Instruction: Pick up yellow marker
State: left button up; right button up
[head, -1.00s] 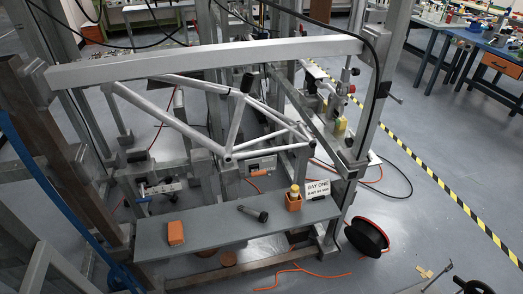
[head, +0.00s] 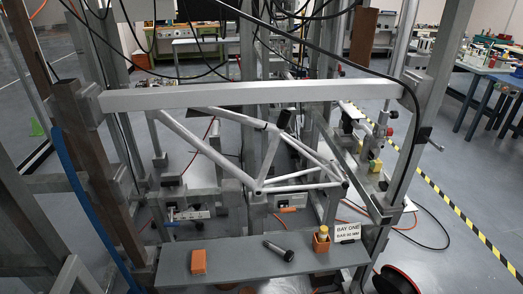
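A small yellow cylinder, which looks like the yellow marker (head: 323,230), stands in a small orange holder (head: 321,246). The holder is at the right end of the grey shelf (head: 225,269), in front of the test rig. The cylinder's lower part is hidden inside the holder. Neither of my grippers shows in the head view now.
A dark bolt-like tool (head: 279,250) and an orange block (head: 198,262) lie on the shelf. A horizontal beam (head: 250,96), a bicycle frame (head: 221,160) and posts rise behind. A cable reel (head: 397,280) is at lower right.

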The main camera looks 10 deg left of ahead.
aim_at(324, 230)
jog(key=i+l+u, duration=0.35)
jog(key=l, duration=0.2)
jog(key=i+l+u, duration=0.4)
jog(key=l, duration=0.25)
jog(key=k, duration=0.05)
